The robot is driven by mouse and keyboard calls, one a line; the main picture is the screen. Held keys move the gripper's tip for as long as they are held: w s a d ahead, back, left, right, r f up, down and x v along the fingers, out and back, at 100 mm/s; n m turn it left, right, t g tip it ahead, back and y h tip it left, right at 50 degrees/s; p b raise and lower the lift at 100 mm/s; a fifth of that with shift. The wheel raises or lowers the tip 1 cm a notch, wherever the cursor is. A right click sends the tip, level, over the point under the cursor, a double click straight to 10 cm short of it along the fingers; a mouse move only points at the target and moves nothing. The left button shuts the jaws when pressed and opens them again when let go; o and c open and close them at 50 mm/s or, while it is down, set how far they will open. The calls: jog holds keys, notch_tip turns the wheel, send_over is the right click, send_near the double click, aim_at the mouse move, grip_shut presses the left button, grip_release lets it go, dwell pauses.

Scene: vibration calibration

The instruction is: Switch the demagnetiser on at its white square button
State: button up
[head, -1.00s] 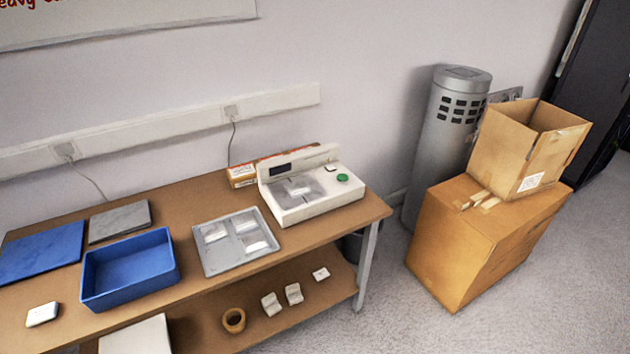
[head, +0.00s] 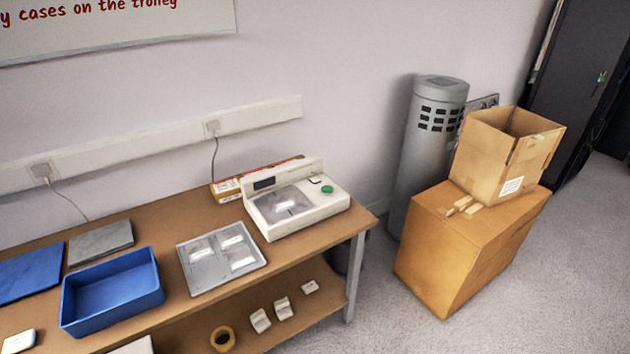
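A white bench device with a dark display, which looks like the demagnetiser (head: 311,218), stands at the right end of the wooden bench. A small white square button (head: 315,179) with a dark edge shows on its top, at the back right. A round green button (head: 327,189) sits just to the right of it. A pale packet (head: 285,203) lies on the device's grey plate. Whether the device is on cannot be told; the display looks dark. My gripper is not in view.
A grey tray (head: 190,281) with several packets and a blue bin (head: 112,303) stand left of the device on the bench (head: 172,222). An orange-white carton (head: 229,190) lies behind it. Cardboard boxes (head: 440,260) and a grey cylinder (head: 407,185) stand to the right. Carpet is clear in front.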

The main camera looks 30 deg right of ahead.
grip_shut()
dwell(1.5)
